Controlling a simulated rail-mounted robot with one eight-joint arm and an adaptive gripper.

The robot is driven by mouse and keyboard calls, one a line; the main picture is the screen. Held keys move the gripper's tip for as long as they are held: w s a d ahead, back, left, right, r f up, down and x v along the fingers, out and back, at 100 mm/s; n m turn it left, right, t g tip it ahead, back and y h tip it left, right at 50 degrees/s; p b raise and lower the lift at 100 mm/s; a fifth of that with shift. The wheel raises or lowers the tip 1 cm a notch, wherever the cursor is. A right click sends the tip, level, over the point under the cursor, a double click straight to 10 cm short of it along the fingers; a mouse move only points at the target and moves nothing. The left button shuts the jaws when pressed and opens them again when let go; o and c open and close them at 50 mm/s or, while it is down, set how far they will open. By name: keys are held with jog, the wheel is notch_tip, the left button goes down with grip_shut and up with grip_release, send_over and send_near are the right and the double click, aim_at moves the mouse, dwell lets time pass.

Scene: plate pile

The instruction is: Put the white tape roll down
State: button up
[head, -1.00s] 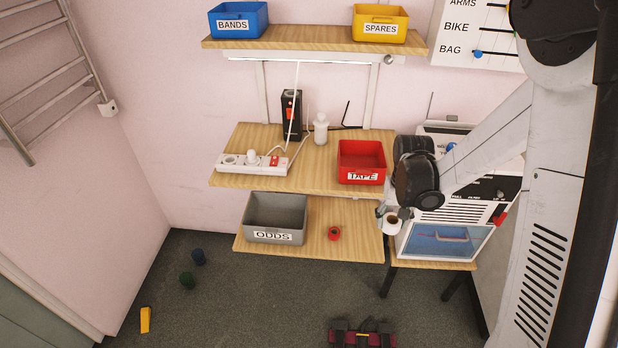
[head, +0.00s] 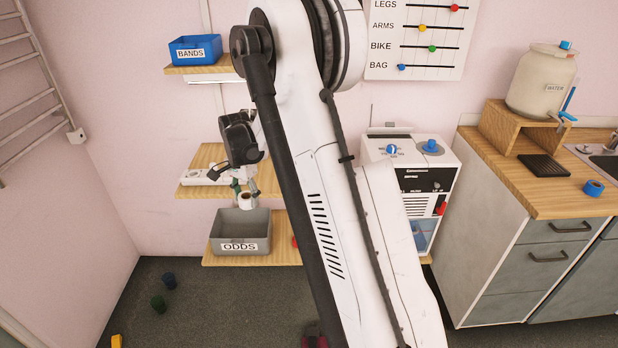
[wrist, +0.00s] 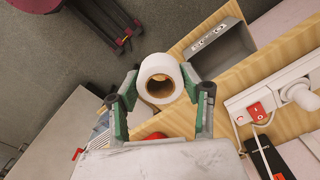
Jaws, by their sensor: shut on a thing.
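The white tape roll (wrist: 160,62) is between the green pads of my gripper (wrist: 158,88) in the wrist view, with its open hole facing the camera. My gripper (head: 243,191) is shut on it. In the head view the roll (head: 247,204) shows small, just above the back rim of the grey ODDS bin (head: 240,247) in the picture. In the wrist view the bin (wrist: 222,52) lies up and right of the roll, and the roll appears apart from it. The bin's visible inside looks empty.
The ODDS bin stands on the lower wooden shelf (head: 285,257). A white power strip (head: 203,177) with a plug and cable lies on the shelf above. A red thing (head: 295,242) beside the bin is mostly hidden by my arm. A blue BANDS bin (head: 195,49) sits higher up.

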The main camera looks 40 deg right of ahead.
jog(key=w+d+r+m+b, duration=0.1)
jog(key=w+d+r+m, duration=0.15)
jog(key=d+m, duration=0.55)
jog(key=w+d+r+m, duration=0.2)
jog(key=d+r+m, duration=0.3)
jog(key=d, duration=0.6)
jog(key=shift+m, duration=0.5)
jog(key=d+f, duration=0.2)
jog(key=d, duration=0.1)
jog(key=d+f, duration=0.3)
jog(key=d, duration=0.1)
jog(key=d+f, duration=0.3)
jog(key=d, duration=0.1)
jog(key=shift+d, duration=0.1)
jog(key=shift+d+f, duration=0.15)
jog(key=shift+f+p, duration=0.35)
jog(key=shift+f, duration=1.6)
jog(key=shift+f, duration=0.1)
jog(key=shift+f, duration=0.15)
jog(key=o, duration=1.1)
jog(key=shift+o, duration=0.2)
